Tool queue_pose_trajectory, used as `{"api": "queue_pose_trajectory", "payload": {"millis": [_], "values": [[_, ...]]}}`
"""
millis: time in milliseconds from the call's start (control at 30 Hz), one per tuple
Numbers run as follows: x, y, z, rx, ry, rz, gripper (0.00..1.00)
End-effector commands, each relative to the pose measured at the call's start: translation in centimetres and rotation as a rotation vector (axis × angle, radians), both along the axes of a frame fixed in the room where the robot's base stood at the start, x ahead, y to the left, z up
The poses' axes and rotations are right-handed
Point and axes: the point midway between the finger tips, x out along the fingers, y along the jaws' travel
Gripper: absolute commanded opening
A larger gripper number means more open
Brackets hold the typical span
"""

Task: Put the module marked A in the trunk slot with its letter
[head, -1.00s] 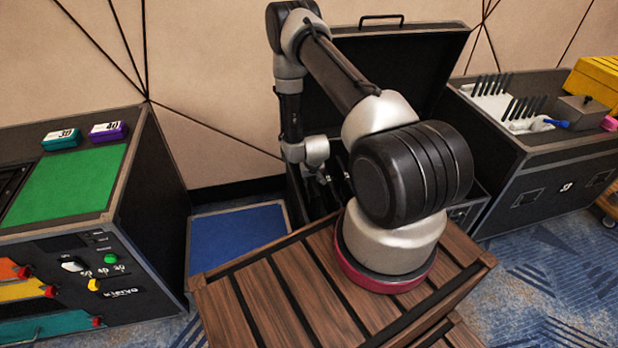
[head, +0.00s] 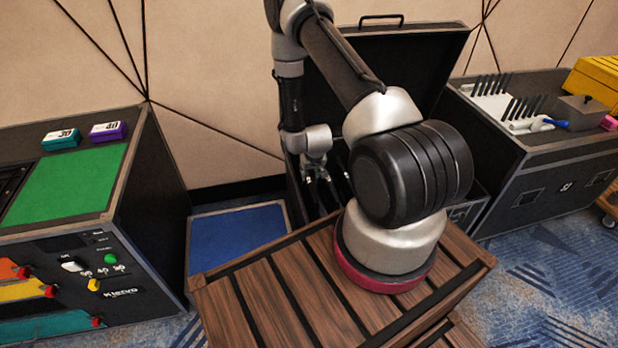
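The open black trunk (head: 412,75) stands behind my arm, with its lid raised against the wall. My gripper (head: 320,190) points down into or just above the trunk's left part. Its dark fingers blend into the dark trunk, so I cannot tell how far apart they are or whether they hold anything. I cannot make out the module marked A or any slot letter. My arm hides most of the trunk's inside.
A black case on the left has a green mat (head: 68,184), a teal box (head: 61,140) and a purple box (head: 108,132). A blue-topped platform (head: 238,238) lies left of the trunk. A tool case (head: 545,150) stands right. A wooden slatted surface (head: 290,290) is in front.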

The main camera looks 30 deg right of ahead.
Motion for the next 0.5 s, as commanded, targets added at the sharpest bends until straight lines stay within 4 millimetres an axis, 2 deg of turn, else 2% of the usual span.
{"api": "queue_pose_trajectory", "payload": {"millis": [100,233,500], "values": [[-1.0,0.3,2.8,0.0,-0.002,0.0,0.35],[-1.9,0.6,5.0,0.001,-0.001,0.0,0.35],[-2.7,0.8,6.9,0.0,0.0,0.001,0.35]]}}
